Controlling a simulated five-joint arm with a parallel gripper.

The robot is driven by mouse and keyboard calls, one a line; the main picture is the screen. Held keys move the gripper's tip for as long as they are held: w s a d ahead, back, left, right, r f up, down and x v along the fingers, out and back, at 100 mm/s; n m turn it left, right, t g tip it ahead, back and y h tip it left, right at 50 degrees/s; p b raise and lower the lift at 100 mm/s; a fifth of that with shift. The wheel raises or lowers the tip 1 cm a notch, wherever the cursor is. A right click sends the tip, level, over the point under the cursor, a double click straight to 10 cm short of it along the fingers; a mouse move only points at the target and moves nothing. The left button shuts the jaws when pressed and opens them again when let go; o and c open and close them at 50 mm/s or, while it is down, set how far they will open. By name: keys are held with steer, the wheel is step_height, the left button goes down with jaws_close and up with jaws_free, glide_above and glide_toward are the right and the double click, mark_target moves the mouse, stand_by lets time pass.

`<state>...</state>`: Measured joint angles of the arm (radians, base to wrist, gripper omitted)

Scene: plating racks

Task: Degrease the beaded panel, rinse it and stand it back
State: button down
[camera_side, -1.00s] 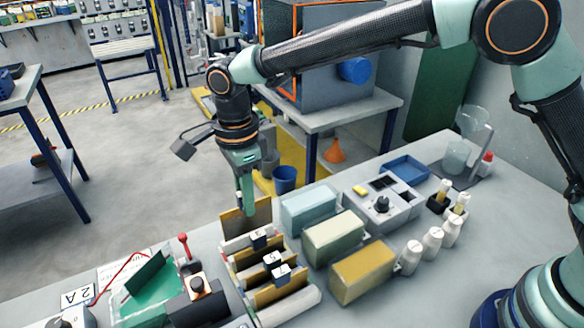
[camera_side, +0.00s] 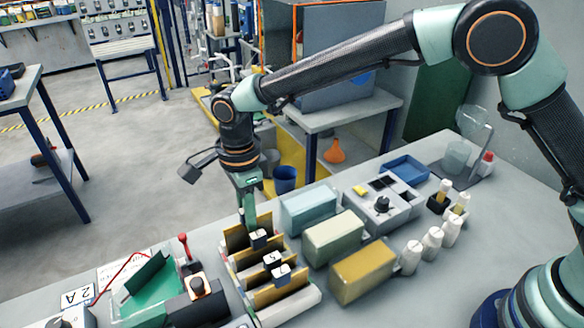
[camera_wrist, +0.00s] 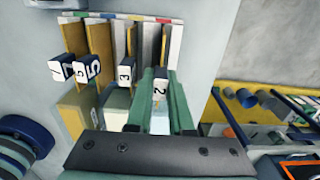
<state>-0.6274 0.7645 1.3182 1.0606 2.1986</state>
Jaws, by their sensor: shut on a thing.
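In the side view my gripper (camera_side: 249,220) is shut on a brownish panel (camera_side: 264,221) at the far end of the slotted rack (camera_side: 303,305). The panel stands upright, its lower part hidden behind the rack's pale bar. In the wrist view my gripper (camera_wrist: 160,80) points into the rack, with the tag marked 2 (camera_wrist: 160,88) between its fingers. Other tan panels (camera_wrist: 101,40) stand in the rack, by tags including 3 and 5. I cannot make out beads on the held panel. A pale blue tank (camera_side: 310,211), pale green tank (camera_side: 333,240) and amber tank (camera_side: 362,273) stand right of the rack.
A grey control box (camera_side: 385,208), a blue tray (camera_side: 405,169) and white bottles (camera_side: 432,240) stand beyond the tanks. A green tray (camera_side: 150,290) and a black box with a knob (camera_side: 197,300) crowd the rack's left.

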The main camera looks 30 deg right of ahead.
steer(key=shift+f, duration=0.9)
steer(key=shift+f, duration=0.1)
steer(key=c, duration=0.7)
jaws_free()
steer(key=shift+c, duration=0.2)
step_height(320, 180, up, 12)
steer(key=shift+f, duration=0.15)
steer(key=shift+r, duration=0.2)
